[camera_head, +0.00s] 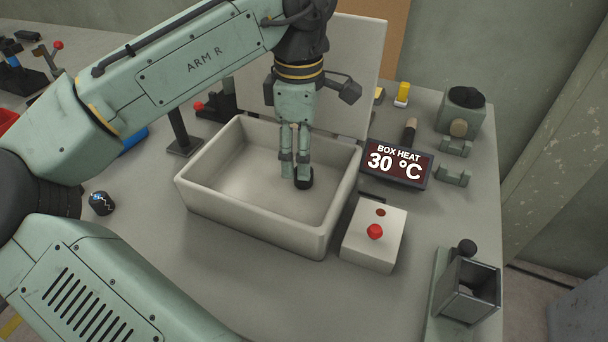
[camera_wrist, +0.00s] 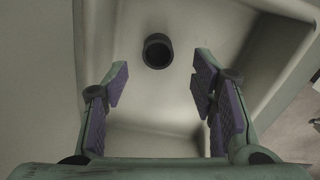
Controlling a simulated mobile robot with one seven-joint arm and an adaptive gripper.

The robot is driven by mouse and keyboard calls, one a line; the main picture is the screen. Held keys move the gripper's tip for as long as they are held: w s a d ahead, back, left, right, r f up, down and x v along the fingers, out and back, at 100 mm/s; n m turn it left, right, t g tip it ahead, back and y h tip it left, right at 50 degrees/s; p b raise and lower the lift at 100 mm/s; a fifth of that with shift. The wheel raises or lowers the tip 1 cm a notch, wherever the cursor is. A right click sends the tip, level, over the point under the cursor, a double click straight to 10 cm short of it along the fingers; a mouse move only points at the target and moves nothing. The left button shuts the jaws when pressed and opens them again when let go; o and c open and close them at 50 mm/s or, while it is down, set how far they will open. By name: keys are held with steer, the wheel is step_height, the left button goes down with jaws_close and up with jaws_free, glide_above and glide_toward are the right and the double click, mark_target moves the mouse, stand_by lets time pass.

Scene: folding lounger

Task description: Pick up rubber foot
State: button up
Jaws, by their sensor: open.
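The rubber foot (camera_wrist: 158,50) is a small dark round piece with a hollow centre, on the floor of the pale open box (camera_wrist: 60,60). In the wrist view it lies just beyond my fingertips, roughly midway between their lines. In the head view the dark foot (camera_head: 305,182) shows low in the box (camera_head: 255,222), partly covered by my fingers. My gripper (camera_head: 295,172) points straight down into the box. In the wrist view my gripper (camera_wrist: 158,90) is open, its purple pads wide apart with nothing between them.
The box walls surround my fingers, and its pale lid (camera_head: 350,50) stands raised behind. A display (camera_head: 396,165) reading "BOX HEAT 30 °C" and a red-button unit (camera_head: 374,236) stand right of the box. A dark post (camera_head: 182,132) stands left. The front bench is mostly clear.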

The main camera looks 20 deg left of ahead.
step_height(320, 180, down, 5)
steer(key=shift+w+f+p, duration=0.1)
steer(key=shift+p, duration=0.45)
steer(key=c, duration=1.1)
step_height(320, 180, up, 10)
steer(key=shift+a+r+b, duration=0.1)
steer(key=shift+b, duration=0.5)
